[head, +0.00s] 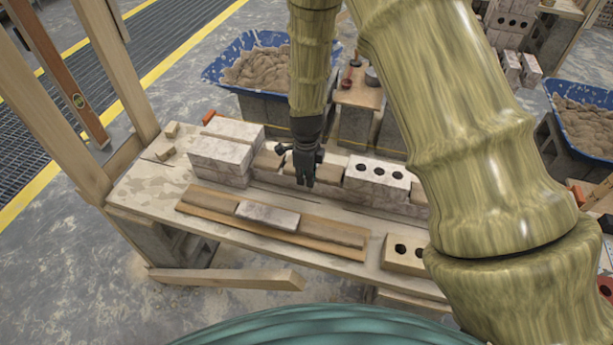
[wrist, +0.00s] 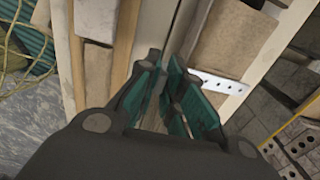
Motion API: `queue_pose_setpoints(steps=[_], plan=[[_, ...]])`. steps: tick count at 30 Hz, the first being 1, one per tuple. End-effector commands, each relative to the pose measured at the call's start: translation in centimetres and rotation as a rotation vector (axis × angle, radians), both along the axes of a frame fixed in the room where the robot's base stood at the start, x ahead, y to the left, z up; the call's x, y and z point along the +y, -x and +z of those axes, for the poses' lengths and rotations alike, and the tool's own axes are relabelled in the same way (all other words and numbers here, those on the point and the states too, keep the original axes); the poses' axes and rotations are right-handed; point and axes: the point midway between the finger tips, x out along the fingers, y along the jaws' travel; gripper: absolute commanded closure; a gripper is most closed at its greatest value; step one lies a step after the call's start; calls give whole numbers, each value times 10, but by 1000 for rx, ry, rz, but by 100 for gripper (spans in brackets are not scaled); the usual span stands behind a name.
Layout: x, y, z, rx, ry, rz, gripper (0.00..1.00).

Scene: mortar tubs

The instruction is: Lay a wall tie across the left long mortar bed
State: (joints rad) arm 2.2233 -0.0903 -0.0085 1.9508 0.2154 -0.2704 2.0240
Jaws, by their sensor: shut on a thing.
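My gripper (head: 305,183) hangs over the low brick wall at the back of the bench, pointing down. In the wrist view its teal-padded fingers (wrist: 172,92) are closed together. A pale wall tie with a row of holes (wrist: 224,84) sticks out to the right from beside the fingers. Its other end is hidden by the fingers, and it is too small to make out in the head view. A brown mortar bed (head: 268,161) shows on the wall left of my gripper. A mortar patch (wrist: 220,40) lies just above the tie in the wrist view.
White bricks (head: 220,155) are stacked at the wall's left; a holed brick (head: 376,176) sits right of my gripper. In front lies a wooden board (head: 205,213) with a pale brick (head: 268,215). A blue mortar tub (head: 222,70) stands behind. Wooden posts (head: 90,95) rise at left.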

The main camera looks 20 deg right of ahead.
Motion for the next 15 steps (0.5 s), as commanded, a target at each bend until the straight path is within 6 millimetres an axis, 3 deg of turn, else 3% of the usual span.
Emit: queue_pose_setpoints(steps=[3, 4, 8, 15], plan=[[0, 0, 0, 0, 0, 0, 100], [0, 0, 0, 0, 0, 0, 89], [0, 0, 0, 0, 0, 0, 66], [0, 0, 0, 0, 0, 0, 66]])
